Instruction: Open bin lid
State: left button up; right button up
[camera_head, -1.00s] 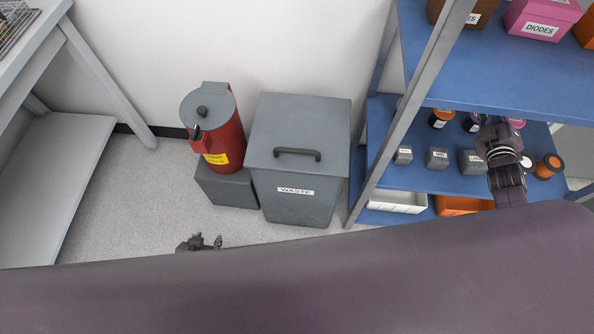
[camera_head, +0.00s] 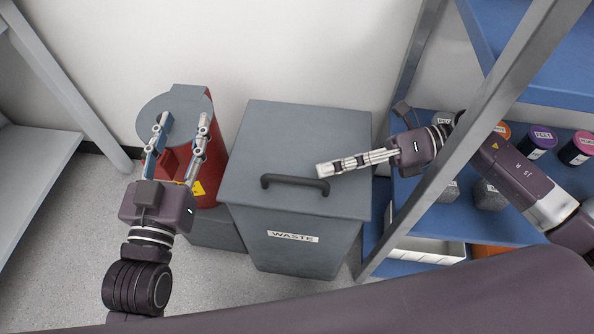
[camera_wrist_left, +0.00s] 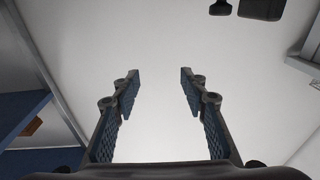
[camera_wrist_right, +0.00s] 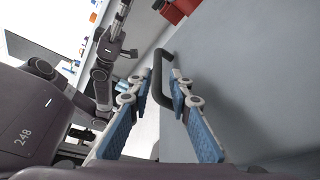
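The grey waste bin (camera_head: 291,245) stands on the floor against the wall, with a flat grey lid (camera_head: 300,140) lying shut on top. A dark bar handle (camera_head: 295,180) is fixed near the lid's front edge. My right gripper (camera_head: 325,171) comes in from the right with its fingertips at the handle's right end. In the right wrist view its fingers are apart, and the handle (camera_wrist_right: 166,82) shows between the fingertips; contact cannot be told. My left gripper (camera_head: 181,120) is open and empty, over the red can left of the bin. In the left wrist view only wall shows between its fingers.
The red can (camera_head: 208,175) with a grey top stands on a low grey box (camera_head: 215,232) beside the bin. A blue shelf unit (camera_head: 530,75) with a grey post (camera_head: 480,130) stands close at the right; my right arm passes behind this post.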

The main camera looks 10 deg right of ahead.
aim_at(293, 178)
pick_arm(q)
jog(key=r, duration=0.1)
jog(key=r+t, duration=0.1)
jog(key=r, duration=0.1)
jog(key=s+r+t, duration=0.1)
jog(key=shift+d+r+h+b, duration=0.15)
jog(key=shift+r+h+b, duration=0.15)
jog(key=shift+r+b, duration=0.05)
pick_arm(e)
jog(key=x, duration=0.7)
jog(key=shift+s+a, duration=0.25)
jog(key=shift+a, duration=0.1)
grip_shut()
